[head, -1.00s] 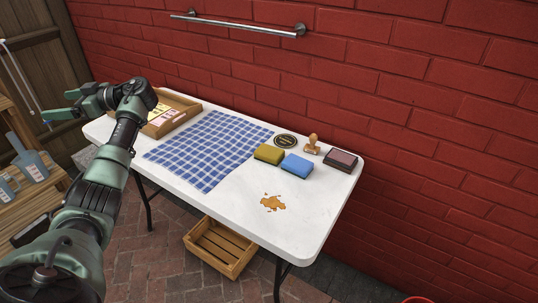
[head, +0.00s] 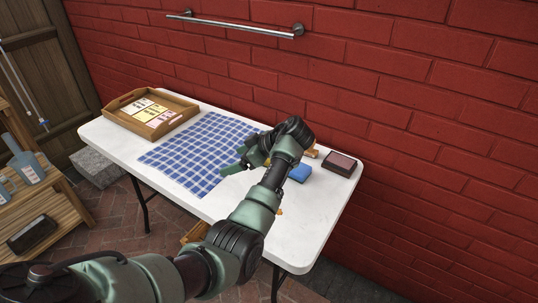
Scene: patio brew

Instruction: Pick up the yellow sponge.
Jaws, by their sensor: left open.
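My left arm reaches in over the white table (head: 329,200). Its gripper (head: 243,160) is open, with green fingers pointing left above the right edge of the blue checked cloth (head: 190,155). The yellow sponge cannot be made out now; my gripper and wrist cover the place where it lay. The blue sponge (head: 299,174) shows partly, just right of my wrist. I see nothing held between the fingers. My right gripper is not in view.
A dark ink pad (head: 340,163) and a partly hidden wooden stamp (head: 312,152) stand at the right back. A wooden tray (head: 120,120) with cards sits at the left back. My arm mostly hides the brown spill. A red brick wall (head: 430,130) rises behind.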

